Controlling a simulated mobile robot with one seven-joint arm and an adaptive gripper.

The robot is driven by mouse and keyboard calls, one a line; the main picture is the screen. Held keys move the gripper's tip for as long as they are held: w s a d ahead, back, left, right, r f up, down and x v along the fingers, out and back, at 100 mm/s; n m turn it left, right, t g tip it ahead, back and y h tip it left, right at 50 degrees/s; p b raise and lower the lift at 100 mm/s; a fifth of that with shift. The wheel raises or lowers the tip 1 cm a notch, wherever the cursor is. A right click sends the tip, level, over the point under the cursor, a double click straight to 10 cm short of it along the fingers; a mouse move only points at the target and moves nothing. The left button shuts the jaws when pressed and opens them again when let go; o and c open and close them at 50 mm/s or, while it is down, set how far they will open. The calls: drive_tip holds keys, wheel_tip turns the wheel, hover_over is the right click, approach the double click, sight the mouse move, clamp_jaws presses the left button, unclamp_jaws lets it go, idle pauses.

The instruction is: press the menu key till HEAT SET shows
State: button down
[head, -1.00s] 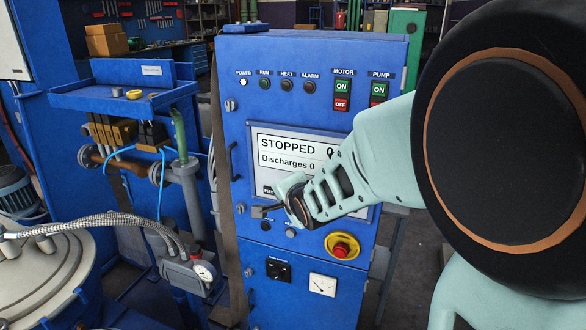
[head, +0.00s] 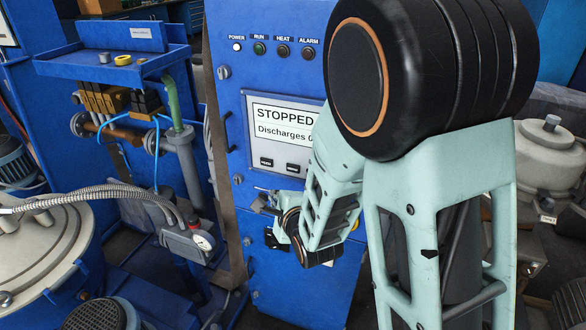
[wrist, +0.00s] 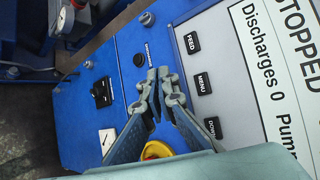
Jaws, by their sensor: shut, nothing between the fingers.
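The control panel display (head: 285,122) reads STOPPED and Discharges 0; its right part is hidden by my arm. The wrist view shows it turned on its side. Beside it is a column of dark keys: FEED (wrist: 192,43), MENU (wrist: 202,82) and one partly hidden key (wrist: 213,127) that seems to read DOWN. My gripper (wrist: 157,76) is shut and empty. In the wrist view its tips lie left of the MENU key, over blue panel, not covering the key. In the head view my gripper (head: 263,201) is below the key row; its gap from the panel cannot be judged.
A yellow-ringed stop button (wrist: 157,150) is partly hidden behind my fingers. A black round knob (wrist: 140,60) and a black switch (wrist: 101,92) are on the panel near them. Left of the cabinet are a blue shelf (head: 100,66), pipes and a flexible hose (head: 110,192).

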drive_tip(key=p, duration=0.1)
approach(287, 171)
wheel_tip(287, 171, down, 3)
drive_tip(key=w+a, duration=0.3)
drive_tip(key=shift+w+d+r, duration=0.2)
drive_tip(key=shift+w+d, duration=0.1)
drive_tip(key=shift+w, duration=0.15)
idle(1.0)
drive_tip(key=shift+w+d, duration=0.15)
drive_tip(key=shift+w, duration=0.25)
drive_tip(key=shift+w+d+b, duration=0.1)
drive_tip(key=shift+w+b, duration=0.2)
drive_tip(key=shift+w, duration=0.05)
idle(0.7)
drive_tip(key=shift+s, duration=0.1)
drive_tip(key=shift+s+a+b, duration=0.25)
drive_tip(key=shift+s+b, duration=0.1)
drive_tip(key=shift+s, duration=0.3)
drive_tip(key=shift+s+a+b, duration=0.3)
drive_tip(key=shift+s, duration=0.5)
drive_tip(key=shift+s+a+b, duration=0.25)
drive_tip(key=shift+s, duration=0.55)
drive_tip(key=shift+s+a+b, duration=0.3)
drive_tip(key=shift+s, duration=0.5)
